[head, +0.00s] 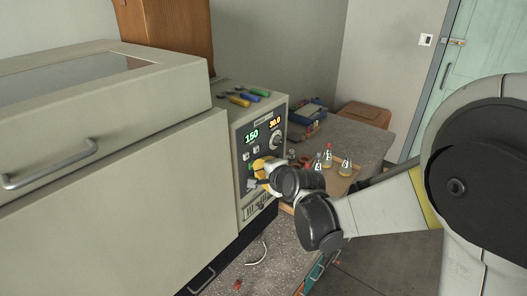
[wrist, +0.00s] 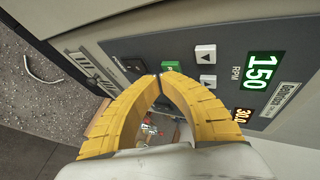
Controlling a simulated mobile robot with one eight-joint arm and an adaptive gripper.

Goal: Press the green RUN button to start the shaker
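The green RUN button (wrist: 172,66) sits on the shaker's grey control panel (wrist: 140,44), and its lettering is partly covered by my fingertips. My gripper (wrist: 161,75) has yellow fingers whose tips meet right beside the button's lower edge. I cannot tell whether they touch it. Nothing is held between the fingers. In the head view my gripper (head: 258,168) is in front of the panel's lower half. The shaker (head: 120,165) is a large beige cabinet with a clear lid window. Its displays read 150 (head: 251,136) and 30.0 (head: 275,121).
Arrow buttons (wrist: 206,54) and a dark switch (wrist: 134,66) flank the green button. Marker pens (head: 240,100) lie on top of the panel housing. Flasks with yellowish liquid (head: 345,168) stand on a tray to the right. A white curved item (head: 258,254) lies on the bench.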

